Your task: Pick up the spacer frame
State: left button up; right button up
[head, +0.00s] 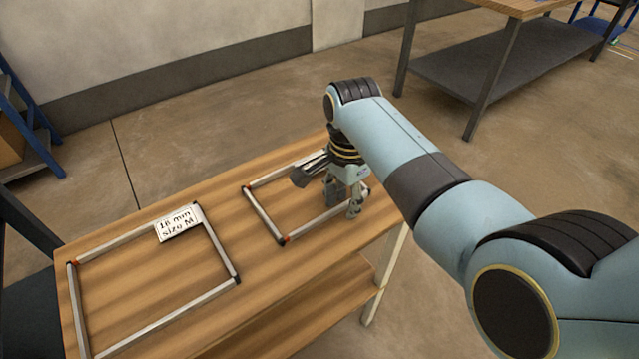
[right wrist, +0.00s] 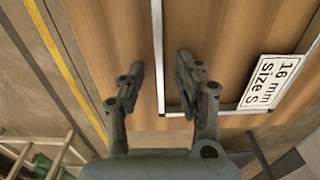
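A smaller rectangular spacer frame (head: 263,214) of grey bars with dark and reddish corners lies flat at the right end of the wooden table. A larger spacer frame (head: 215,245) lies to its left, with a white label (head: 179,223) that ends in "size M". My right gripper (head: 346,203) points down over the right side of the smaller frame. In the right wrist view its fingers are open, with one bar of the frame (right wrist: 158,50) in the gap between them. I cannot tell whether the fingertips reach the bar's height. My left gripper is not in view.
A label reading "16 mm Size S" (right wrist: 272,84) lies at the smaller frame in the right wrist view. The wooden table (head: 225,199) has bare room between the two frames. Another table (head: 490,65) stands at the back right, and a blue-framed rack (head: 40,130) at the left.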

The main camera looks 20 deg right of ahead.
jog(key=shift+c, duration=0.2)
grip_shut()
jog(key=shift+r, duration=0.2)
